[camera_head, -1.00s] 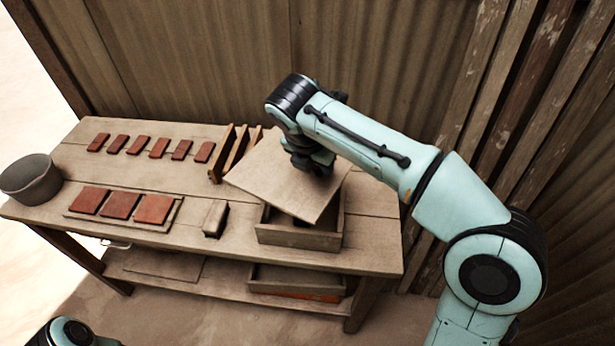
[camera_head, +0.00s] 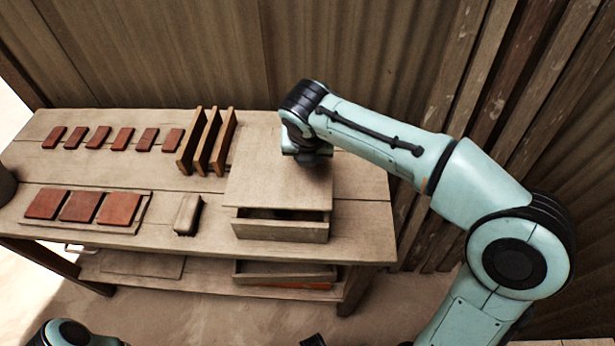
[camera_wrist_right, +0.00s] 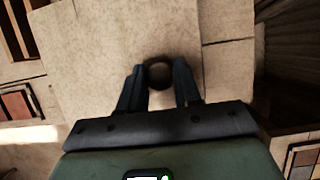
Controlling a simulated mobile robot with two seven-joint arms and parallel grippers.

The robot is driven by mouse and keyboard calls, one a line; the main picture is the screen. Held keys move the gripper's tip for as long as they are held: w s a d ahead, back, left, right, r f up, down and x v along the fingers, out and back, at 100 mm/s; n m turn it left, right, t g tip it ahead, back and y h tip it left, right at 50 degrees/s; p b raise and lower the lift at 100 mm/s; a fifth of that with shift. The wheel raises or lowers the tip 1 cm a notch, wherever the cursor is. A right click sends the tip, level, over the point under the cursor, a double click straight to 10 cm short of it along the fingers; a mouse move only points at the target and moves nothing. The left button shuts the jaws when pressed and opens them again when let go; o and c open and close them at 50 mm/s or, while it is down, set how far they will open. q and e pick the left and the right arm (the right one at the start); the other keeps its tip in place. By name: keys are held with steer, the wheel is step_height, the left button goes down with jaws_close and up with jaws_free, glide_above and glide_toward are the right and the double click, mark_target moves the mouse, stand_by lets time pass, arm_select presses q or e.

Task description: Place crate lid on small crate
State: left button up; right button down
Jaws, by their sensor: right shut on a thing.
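The crate lid (camera_head: 258,183) is a flat, pale wooden square with a small round knob (camera_wrist_right: 158,73). My right gripper (camera_head: 312,158) is over the lid, its fingers on either side of the knob in the right wrist view (camera_wrist_right: 158,88), shut on it. The small crate (camera_head: 280,232) stands on the bench below the lid. The lid covers its back part, roughly in line with its sides. A dark opening shows along the crate's front. Whether the lid touches the rim is hard to tell.
Upright wooden boards (camera_head: 208,143) stand left of the lid. A brush-like block (camera_head: 188,214) lies left of the crate. Several red tiles (camera_head: 79,206) lie further left. Another crate (camera_head: 285,273) is on the lower shelf. The bench (camera_head: 362,220) is clear right of the crate.

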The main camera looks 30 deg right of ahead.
mark_target(308, 171)
steer(key=shift+f+b, duration=0.65)
steer(key=shift+f, duration=2.8)
steer(key=shift+f, duration=0.15)
steer(key=c, duration=0.8)
jaws_free()
steer(key=p+v, duration=0.2)
steer(key=v, duration=1)
steer(key=shift+w+a, duration=0.1)
